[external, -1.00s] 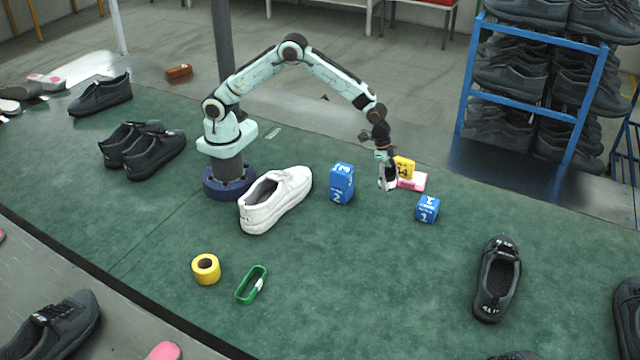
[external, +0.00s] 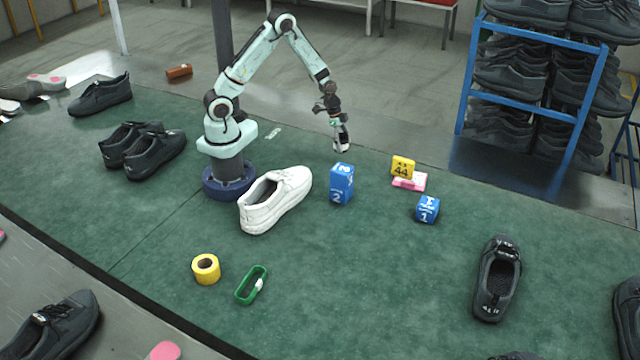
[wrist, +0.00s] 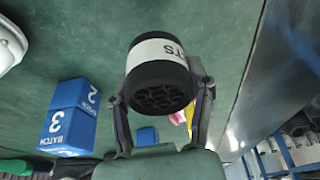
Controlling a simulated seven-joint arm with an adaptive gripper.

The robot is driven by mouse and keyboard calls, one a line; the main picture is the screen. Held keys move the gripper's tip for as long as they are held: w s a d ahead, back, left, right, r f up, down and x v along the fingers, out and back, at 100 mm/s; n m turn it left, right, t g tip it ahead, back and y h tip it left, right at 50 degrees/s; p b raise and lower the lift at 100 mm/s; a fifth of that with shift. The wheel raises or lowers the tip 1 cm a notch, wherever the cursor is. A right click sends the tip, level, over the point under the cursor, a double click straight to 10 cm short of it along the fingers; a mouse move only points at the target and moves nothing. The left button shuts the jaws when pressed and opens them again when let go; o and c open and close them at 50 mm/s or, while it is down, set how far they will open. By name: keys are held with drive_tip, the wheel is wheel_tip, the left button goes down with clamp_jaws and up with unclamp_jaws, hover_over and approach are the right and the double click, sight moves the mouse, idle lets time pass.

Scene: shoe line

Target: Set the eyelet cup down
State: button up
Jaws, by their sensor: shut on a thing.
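The eyelet cup (wrist: 158,75) is a short dark cylinder with a white lettered band. Its honeycomb-patterned dark end faces the camera in the wrist view. My gripper (wrist: 162,92) is shut on it, with one finger on each side. In the external view my gripper (external: 340,134) points down with the cup (external: 342,145) at its tip. The cup is near the back edge of the green mat (external: 350,260), behind the blue 2 block. I cannot tell how far the cup is above the mat.
The blue 2 block (external: 342,183) stands just in front of the cup. A white shoe (external: 275,199) is to its left. A yellow 44 block (external: 403,167), a pink block (external: 410,182) and a blue 1 block (external: 428,209) are to the right.

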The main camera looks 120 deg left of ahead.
drive_tip(key=shift+f, duration=2.65)
drive_tip(key=shift+f, duration=0.15)
drive_tip(key=o, duration=1.2)
drive_tip(key=v, duration=1.2)
drive_tip(key=shift+r, duration=0.2)
